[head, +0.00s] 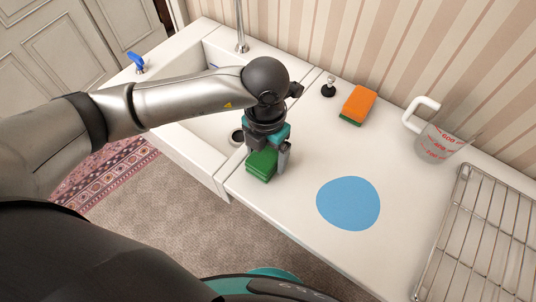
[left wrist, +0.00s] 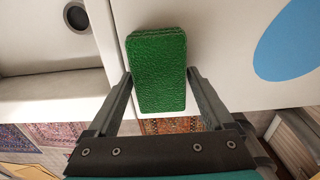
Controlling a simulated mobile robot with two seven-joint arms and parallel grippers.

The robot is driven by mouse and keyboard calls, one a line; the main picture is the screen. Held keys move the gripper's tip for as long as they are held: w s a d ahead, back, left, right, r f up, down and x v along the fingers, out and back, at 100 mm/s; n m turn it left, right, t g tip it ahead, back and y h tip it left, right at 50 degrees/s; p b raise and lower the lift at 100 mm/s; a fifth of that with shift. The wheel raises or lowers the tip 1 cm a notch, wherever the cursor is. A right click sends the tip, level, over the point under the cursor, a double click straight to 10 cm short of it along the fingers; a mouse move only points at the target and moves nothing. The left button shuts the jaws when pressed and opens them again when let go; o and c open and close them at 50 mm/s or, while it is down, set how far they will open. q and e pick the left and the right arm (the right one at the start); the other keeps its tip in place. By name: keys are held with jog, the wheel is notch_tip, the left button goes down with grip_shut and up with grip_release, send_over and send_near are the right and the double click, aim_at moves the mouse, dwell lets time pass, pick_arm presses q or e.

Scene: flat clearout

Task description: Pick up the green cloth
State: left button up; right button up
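The green cloth (head: 261,165) is a small folded green block at the counter's front edge, right of the sink in the head view. In the left wrist view the cloth (left wrist: 157,70) lies between the fingertips. My left gripper (head: 267,158) is low over it, pointing down. Its fingers (left wrist: 160,74) are apart, one on each side of the cloth, very close to its sides. I see no clear squeeze on it. My right gripper is not in view.
A sink (head: 199,118) lies left of the cloth. A flat blue round mat (head: 348,203), an orange-and-green sponge (head: 358,104), a measuring jug (head: 437,143) and a wire rack (head: 485,235) are to the right. A dark stopper (head: 328,88) stands behind. Counter between cloth and mat is clear.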

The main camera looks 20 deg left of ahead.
aim_at(266, 154)
pick_arm(q)
jog(key=c, duration=1)
jog(key=shift+r, duration=0.1)
notch_tip(266, 154, up, 20)
jog(key=p, duration=0.3)
